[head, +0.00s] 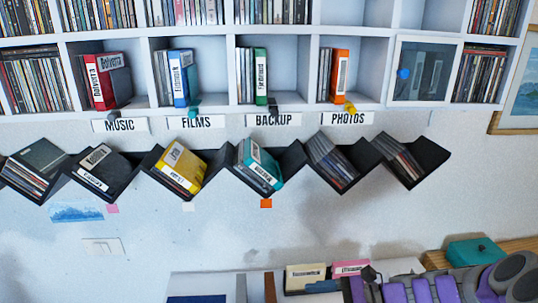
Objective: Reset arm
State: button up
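I cannot make out my gripper in the head view, so its pose and any hold are not shown. A white shelf (226,112) fills the top of the view. Its open cells hold a red case (101,85), a blue case (180,77), a green case (260,76) and an orange case (339,76). Under them are labels reading MUSIC (120,126), FILMS (196,123), BACKUP (273,120) and PHOTOS (347,118).
A black zigzag rack (215,165) below holds tilted disc cases, including a yellow case (180,168) and a teal case (260,165). A glass-fronted cell (422,72) is closed. Purple and grey items (420,290) and a teal box (474,252) lie at bottom right.

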jog(key=s+a+r+n+g+h, duration=0.1)
jog(key=s+a+n+g+h, duration=0.3)
jog(key=s, duration=0.3)
jog(key=s+a+n+g+h, duration=0.1)
jog(key=s+a+n+h, duration=0.15)
jog(key=s+n, duration=0.45)
jog(key=s+d+n+t+h, duration=0.1)
jog(key=s+d+n+h, duration=0.4)
jog(key=s+d+h, duration=0.3)
jog(key=s+d, duration=0.1)
jog(key=s, duration=0.2)
jog(key=shift+s+r+n+h+b, duration=0.25)
jog(key=shift+s+n+h+b, duration=0.05)
jog(key=shift+s+n+h, duration=0.1)
jog(key=shift+w, duration=0.1)
